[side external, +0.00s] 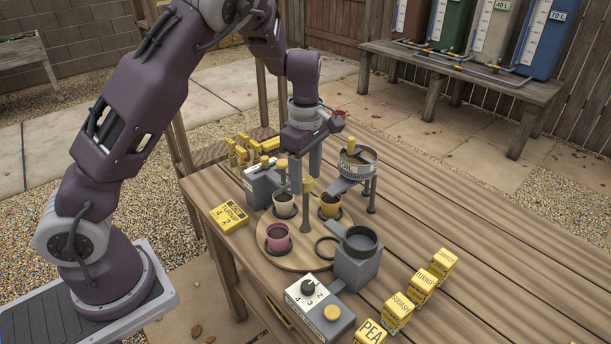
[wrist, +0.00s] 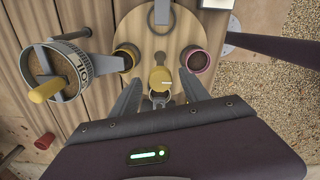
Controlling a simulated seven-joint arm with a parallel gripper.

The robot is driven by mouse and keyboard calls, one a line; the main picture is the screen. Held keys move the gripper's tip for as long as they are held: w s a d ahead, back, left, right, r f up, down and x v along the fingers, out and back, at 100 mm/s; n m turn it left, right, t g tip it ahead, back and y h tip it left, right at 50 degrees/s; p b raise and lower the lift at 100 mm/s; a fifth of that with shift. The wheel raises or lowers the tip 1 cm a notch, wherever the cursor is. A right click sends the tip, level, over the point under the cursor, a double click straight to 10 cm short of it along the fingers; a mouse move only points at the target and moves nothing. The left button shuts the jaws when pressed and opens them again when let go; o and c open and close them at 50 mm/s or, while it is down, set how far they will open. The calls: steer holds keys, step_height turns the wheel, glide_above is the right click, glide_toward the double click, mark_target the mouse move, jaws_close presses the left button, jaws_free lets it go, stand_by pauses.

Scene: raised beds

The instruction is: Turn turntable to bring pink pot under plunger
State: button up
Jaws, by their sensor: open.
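The round wooden turntable (side external: 297,262) carries a pink pot (side external: 278,238) at its front left, a cream pot (side external: 284,207) at the back left and a yellow pot (side external: 329,207) at the right. A post with a yellow knob (side external: 307,185) stands at its middle. My gripper (side external: 305,187) is open above the turntable, its fingers on either side of the knob. In the wrist view the knob (wrist: 160,79) sits between the open fingers; pink pot (wrist: 199,60) right, yellow pot (wrist: 127,56) left, cream pot hidden. I cannot tell for certain which fixture is the plunger.
A grey device (side external: 262,184) with a yellow knob stands behind left, a soil hopper (side external: 357,163) behind right, a grey cup-topped unit (side external: 358,258) at front right.

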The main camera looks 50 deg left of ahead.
steer(key=shift+f, duration=0.3)
jaws_close()
steer(key=shift+m, duration=0.3)
steer(key=m, duration=0.3)
steer(key=shift+m, duration=0.4)
steer(key=m, duration=0.4)
steer(key=shift+m, duration=0.3)
steer(key=m, duration=0.4)
steer(key=shift+r, duration=0.1)
steer(key=m, duration=0.4)
steer(key=shift+m, duration=0.3)
